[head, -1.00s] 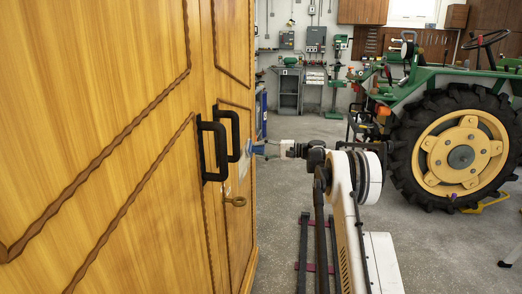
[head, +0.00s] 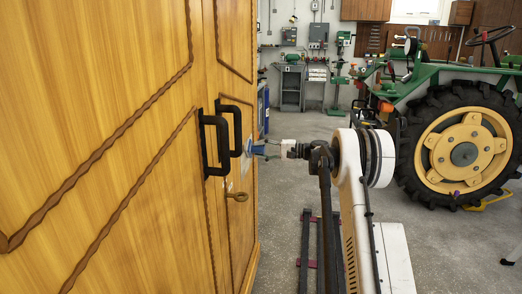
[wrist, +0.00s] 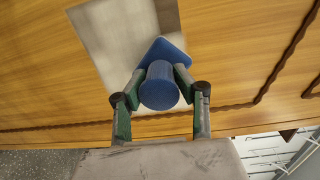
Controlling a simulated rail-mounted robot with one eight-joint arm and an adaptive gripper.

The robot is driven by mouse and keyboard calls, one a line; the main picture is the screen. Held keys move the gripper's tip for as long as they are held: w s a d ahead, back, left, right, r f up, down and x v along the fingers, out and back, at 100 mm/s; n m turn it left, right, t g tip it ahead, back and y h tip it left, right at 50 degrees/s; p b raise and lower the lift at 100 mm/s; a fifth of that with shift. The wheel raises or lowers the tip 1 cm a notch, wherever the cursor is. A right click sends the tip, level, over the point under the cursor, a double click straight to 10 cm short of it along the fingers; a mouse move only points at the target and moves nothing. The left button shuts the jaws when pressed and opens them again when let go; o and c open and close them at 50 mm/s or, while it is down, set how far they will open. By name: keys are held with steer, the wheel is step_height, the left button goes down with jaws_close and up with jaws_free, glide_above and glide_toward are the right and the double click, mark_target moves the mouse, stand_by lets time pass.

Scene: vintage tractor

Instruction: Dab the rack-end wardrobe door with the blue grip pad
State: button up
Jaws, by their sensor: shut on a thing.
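The blue grip pad (wrist: 174,48) has a flat plate and a round handle. My gripper (wrist: 160,84) is shut on the handle, one finger on each side. The wooden wardrobe door (wrist: 235,50) fills the upper wrist view, with a pale grey patch (wrist: 105,42) on it. The plate lies over part of the patch and is at or very near the door; I cannot tell whether it touches. In the head view the pad (head: 256,150) is beside the far door (head: 238,215), right of its black handle (head: 236,128).
A second black handle (head: 214,145) and a key (head: 238,197) stick out from the wardrobe front. A green tractor with a large wheel (head: 463,150) stands at the right.

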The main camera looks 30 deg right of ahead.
steer(key=shift+s+a+b, duration=0.15)
steer(key=shift+s+a, duration=0.95)
steer(key=shift+s, duration=0.2)
steer(key=shift+s+a+b, duration=0.15)
steer(key=shift+s+a, duration=0.95)
steer(key=shift+s, duration=0.25)
steer(key=shift+s+a+b, duration=0.15)
steer(key=shift+s+a, duration=0.95)
steer(key=shift+s, duration=0.2)
steer(key=shift+s+d, duration=0.1)
steer(key=shift+v, duration=2.9)
steer(key=shift+f, duration=0.1)
steer(key=shift+v, duration=1.45)
steer(key=shift+f, duration=0.1)
